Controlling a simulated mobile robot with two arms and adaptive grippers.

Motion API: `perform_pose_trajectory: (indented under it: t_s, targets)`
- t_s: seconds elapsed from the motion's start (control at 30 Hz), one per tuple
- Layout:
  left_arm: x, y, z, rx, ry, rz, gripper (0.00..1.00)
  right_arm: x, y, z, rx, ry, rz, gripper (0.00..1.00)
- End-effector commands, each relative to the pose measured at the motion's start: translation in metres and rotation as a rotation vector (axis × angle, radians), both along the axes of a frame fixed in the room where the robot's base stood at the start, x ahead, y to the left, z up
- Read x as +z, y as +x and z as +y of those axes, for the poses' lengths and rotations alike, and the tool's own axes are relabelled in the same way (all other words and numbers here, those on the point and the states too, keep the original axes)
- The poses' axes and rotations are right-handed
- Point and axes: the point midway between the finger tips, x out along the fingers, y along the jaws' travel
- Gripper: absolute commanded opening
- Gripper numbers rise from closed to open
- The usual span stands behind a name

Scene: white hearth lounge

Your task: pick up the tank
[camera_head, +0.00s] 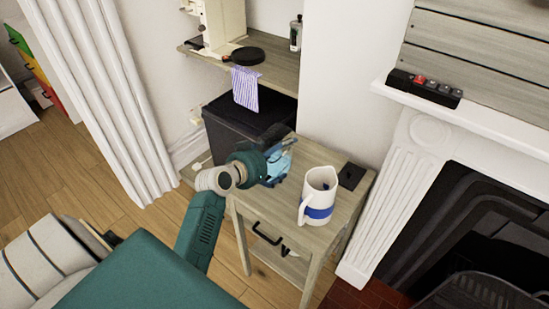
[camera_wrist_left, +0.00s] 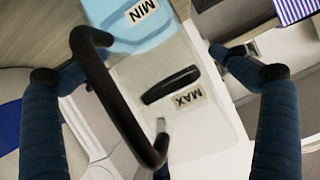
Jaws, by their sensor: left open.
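The tank (camera_wrist_left: 190,55) is a pale, see-through container with light blue at one end, MIN and MAX labels and a black handle (camera_wrist_left: 108,95). It fills the middle of the left wrist view. In the head view its light blue part (camera_head: 281,166) shows at the back left of the small wooden table, partly hidden by my gripper. My left gripper (camera_head: 277,150) is over the tank and open. In the left wrist view its two dark blue fingers (camera_wrist_left: 155,68) stand on either side of the tank; contact cannot be told. My right gripper is not in view.
A white pitcher with a blue band (camera_head: 318,197) stands on the table (camera_head: 268,208), right of the tank. A black bin (camera_head: 225,127) is behind. A shelf (camera_head: 275,78) carries a pan (camera_head: 247,56) and a striped cloth (camera_head: 245,89). A white fireplace (camera_head: 395,170) is at right.

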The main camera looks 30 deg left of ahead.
Motion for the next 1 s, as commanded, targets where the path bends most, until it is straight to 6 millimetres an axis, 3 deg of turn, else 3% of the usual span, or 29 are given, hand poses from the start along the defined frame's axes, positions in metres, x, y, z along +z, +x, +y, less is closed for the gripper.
perform_pose_trajectory:
  t_s: [0.07, 0.4, 0.77, 1.0]
  targets:
    - [0.000, 0.000, 0.000, 0.000, 0.000, 0.000, 0.97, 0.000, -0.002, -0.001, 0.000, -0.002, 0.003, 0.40]
    - [0.000, -0.001, 0.000, 0.000, 0.000, 0.001, 0.30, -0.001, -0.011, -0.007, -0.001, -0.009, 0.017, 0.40]
    - [0.008, 0.000, 0.000, 0.000, 0.002, -0.005, 0.30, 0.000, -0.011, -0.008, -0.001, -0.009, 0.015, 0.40]
    - [0.042, 0.001, 0.001, -0.001, 0.005, -0.010, 0.30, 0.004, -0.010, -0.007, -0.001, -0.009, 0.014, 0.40]
